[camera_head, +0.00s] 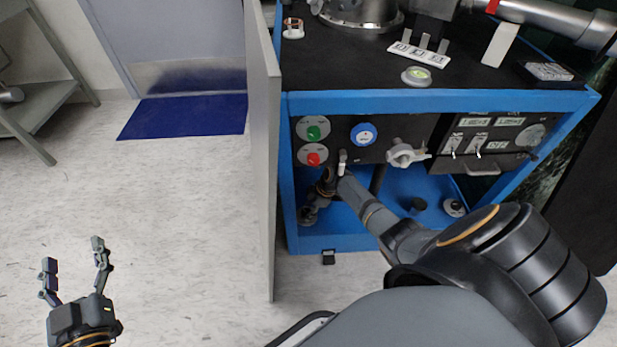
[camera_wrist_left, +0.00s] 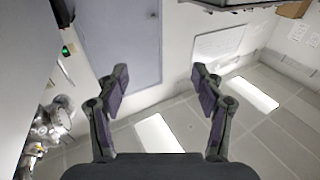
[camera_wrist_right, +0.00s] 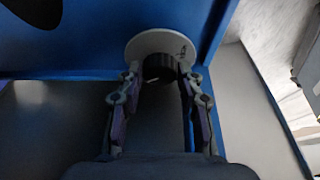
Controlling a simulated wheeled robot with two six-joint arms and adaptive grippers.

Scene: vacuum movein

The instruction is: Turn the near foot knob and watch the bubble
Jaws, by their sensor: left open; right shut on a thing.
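In the right wrist view, a dark round knob (camera_wrist_right: 158,72) sits against a pale disc (camera_wrist_right: 148,42) on blue metal. My right gripper (camera_wrist_right: 155,88) has its fingertips on either side of the knob and is shut on it. In the head view my right arm reaches into the open blue frame (camera_head: 440,102), and the fingertips cannot be made out there. A round bubble level (camera_head: 416,75) with a greenish face lies on the black top; its bubble is too small to read. My left gripper (camera_head: 72,262) is open and empty over the floor; it also shows in the left wrist view (camera_wrist_left: 160,85).
A grey door panel (camera_head: 264,150) stands open at the frame's left side. The front panel carries a green button (camera_head: 314,133), a red button (camera_head: 313,159), a blue round knob (camera_head: 363,134) and a pale valve (camera_head: 402,154).

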